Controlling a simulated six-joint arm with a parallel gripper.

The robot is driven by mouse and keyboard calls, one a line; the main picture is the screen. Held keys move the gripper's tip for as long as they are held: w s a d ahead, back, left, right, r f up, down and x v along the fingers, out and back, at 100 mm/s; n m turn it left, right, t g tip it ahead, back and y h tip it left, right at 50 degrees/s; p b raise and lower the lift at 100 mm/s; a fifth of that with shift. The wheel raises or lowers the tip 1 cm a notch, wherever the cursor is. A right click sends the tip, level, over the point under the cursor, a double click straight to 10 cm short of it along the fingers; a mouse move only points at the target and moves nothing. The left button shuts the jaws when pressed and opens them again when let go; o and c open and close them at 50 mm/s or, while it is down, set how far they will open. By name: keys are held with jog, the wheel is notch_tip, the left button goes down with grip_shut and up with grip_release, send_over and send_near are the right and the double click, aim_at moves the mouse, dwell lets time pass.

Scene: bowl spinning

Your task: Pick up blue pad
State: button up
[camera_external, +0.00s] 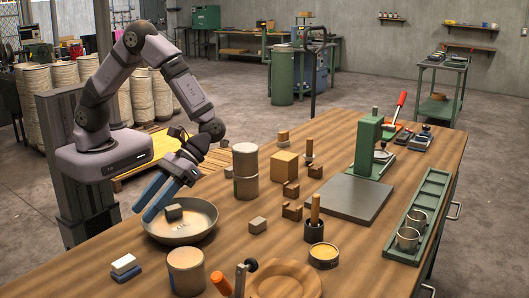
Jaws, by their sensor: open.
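A small blue pad (127,274) lies on the wooden table at the front left. A white block (123,262) rests on or right against it and covers part of it. My gripper (147,203) has long blue fingers that point down and to the left. It is open, above the left side of a wide metal bowl (207,222), behind and to the right of the blue pad and apart from it. A dark grey block (174,212) shows at the bowl, close to the fingers. Whether the fingers touch the bowl I cannot tell.
A tan canister (185,272) stands right of the pad, with a round wooden plate (285,281) and orange-handled tools further right. The table left of the pad is clear.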

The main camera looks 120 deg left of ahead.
jog(key=w+n+h, duration=0.1)
jog(key=w+n+t+h, duration=0.1)
jog(key=w, duration=0.1)
jog(key=w+f+n+h+b, duration=0.1)
jog(key=w, duration=0.1)
jog(key=shift+a+f+t, duration=0.1)
jog(key=shift+a+t, duration=0.1)
jog(key=shift+t, duration=0.1)
jog(key=p, duration=0.3)
send_near(124, 259)
jog(key=shift+s+d+f, duration=0.2)
jog(key=shift+d, duration=0.35)
jog(key=shift+s+d+f, duration=0.15)
jog(key=shift+d, duration=0.45)
jog(key=shift+d+f, duration=0.25)
jog(key=shift+d, duration=0.05)
jog(key=shift+d, duration=0.1)
jog(key=shift+d, duration=0.25)
jog(key=shift+w+p+x, duration=0.15)
jog(key=shift+p+x, duration=0.55)
jog(key=shift+x, duration=0.45)
jog(key=shift+w+p+x, duration=0.15)
jog(key=shift+p+x, duration=0.5)
jog(key=shift+x, duration=0.5)
jog(key=shift+f, duration=0.1)
jog(key=shift+a, duration=0.1)
grip_shut()
